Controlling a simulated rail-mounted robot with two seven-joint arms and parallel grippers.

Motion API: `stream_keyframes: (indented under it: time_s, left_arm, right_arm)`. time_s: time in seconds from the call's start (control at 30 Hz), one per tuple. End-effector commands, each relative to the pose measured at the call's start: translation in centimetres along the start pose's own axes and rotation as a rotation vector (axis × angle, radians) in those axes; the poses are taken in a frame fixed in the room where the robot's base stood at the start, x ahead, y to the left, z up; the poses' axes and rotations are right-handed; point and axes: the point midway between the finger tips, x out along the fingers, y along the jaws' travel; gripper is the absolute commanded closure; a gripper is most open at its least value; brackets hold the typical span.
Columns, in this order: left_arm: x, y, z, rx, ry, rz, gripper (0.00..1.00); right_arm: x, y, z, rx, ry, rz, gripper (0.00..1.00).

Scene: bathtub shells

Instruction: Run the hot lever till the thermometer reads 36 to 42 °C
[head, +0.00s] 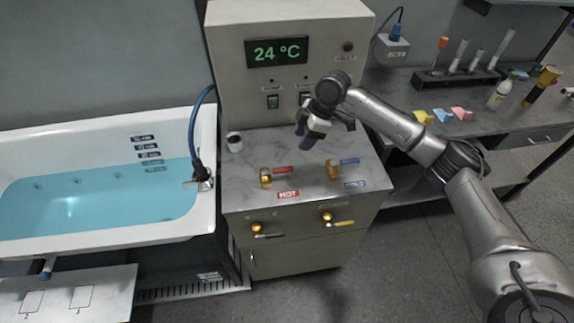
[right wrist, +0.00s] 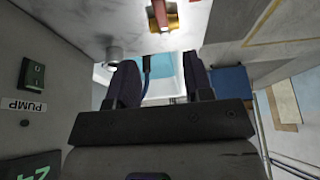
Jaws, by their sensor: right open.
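The thermometer display (head: 276,51) on the upright panel reads 24 °C in green. The hot lever (head: 281,170) has a red handle on a brass valve, on the grey marbled counter behind a red HOT label (head: 288,195). A red and brass lever (right wrist: 162,14) shows at the top of the right wrist view. The cold lever (head: 349,161), with a blue handle on brass, stands to its right above a COLD label. My right gripper (head: 306,141) is open and empty, above and behind the levers, touching neither. My left gripper is not in view.
The white bathtub (head: 105,120) at left holds blue water; a spout (head: 200,178) with a blue hose is at its right rim. A small cup (head: 234,142) stands on the counter. Two more brass taps are on the cabinet front. A bench with tubes and bottles is at right.

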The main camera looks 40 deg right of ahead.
Motion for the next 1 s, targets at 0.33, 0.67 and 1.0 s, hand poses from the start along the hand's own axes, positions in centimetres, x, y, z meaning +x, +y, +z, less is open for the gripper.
stream_keyframes:
  time_s: [0.33, 0.67, 1.0]
  left_arm:
    - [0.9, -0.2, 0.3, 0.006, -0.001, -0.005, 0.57]
    - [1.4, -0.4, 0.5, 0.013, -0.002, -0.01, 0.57]
    - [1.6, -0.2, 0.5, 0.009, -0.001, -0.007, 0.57]
  right_arm:
    - [6.5, -0.1, 0.1, -0.001, -0.002, -0.002, 0.53]
    - [11.2, 0.0, 0.1, 0.0, -0.002, 0.0, 0.53]
    - [12.7, 0.0, 0.1, 0.0, -0.002, 0.002, 0.53]
